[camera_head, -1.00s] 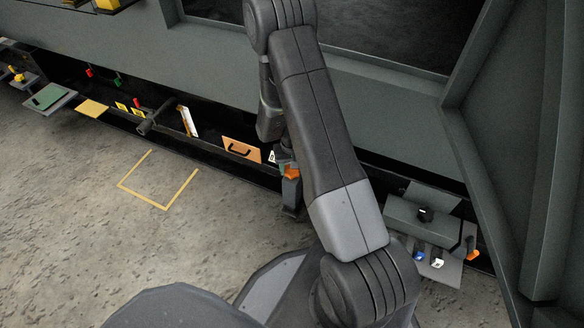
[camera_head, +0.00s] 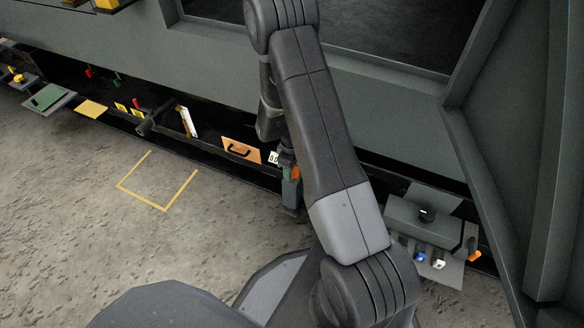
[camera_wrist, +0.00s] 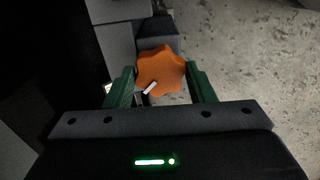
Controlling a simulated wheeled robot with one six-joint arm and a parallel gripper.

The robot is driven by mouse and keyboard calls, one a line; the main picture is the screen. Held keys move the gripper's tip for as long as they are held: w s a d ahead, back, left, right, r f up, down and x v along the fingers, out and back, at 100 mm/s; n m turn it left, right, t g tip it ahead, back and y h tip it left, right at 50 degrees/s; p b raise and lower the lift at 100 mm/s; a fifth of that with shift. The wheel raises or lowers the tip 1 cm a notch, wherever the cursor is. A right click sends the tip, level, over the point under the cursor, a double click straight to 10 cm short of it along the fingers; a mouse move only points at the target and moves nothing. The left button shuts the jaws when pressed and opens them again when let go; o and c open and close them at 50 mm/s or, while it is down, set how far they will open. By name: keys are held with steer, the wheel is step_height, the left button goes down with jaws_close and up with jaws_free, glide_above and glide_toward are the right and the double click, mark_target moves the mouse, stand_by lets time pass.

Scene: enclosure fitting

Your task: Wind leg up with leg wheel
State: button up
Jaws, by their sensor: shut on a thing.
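The leg wheel is an orange lobed knob (camera_wrist: 161,70) with a white mark on its face. In the wrist view it sits between the two green fingers of my gripper (camera_wrist: 161,88), which is shut on it. In the head view a small part of the orange wheel (camera_head: 295,173) shows beside my arm, with most of it hidden. The leg (camera_head: 290,193) is a dark grey upright piece below the wheel at the floor. My gripper is mostly hidden behind my arm in the head view.
An orange panel with a black handle (camera_head: 240,150) is left of the leg. A grey box with a black knob (camera_head: 424,222) and small switches stands at the right. A yellow outline (camera_head: 165,208) marks bare floor. A dark wall panel (camera_head: 480,180) rises at the right.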

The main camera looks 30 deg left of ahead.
steer(key=n, duration=0.4)
steer(key=shift+n, duration=0.3)
steer(key=n, duration=0.4)
steer(key=shift+n, duration=0.4)
steer(key=o, duration=1)
steer(key=shift+c, duration=0.2)
step_height(320, 180, up, 14)
steer(key=p, duration=0.4)
steer(key=shift+f, duration=0.1)
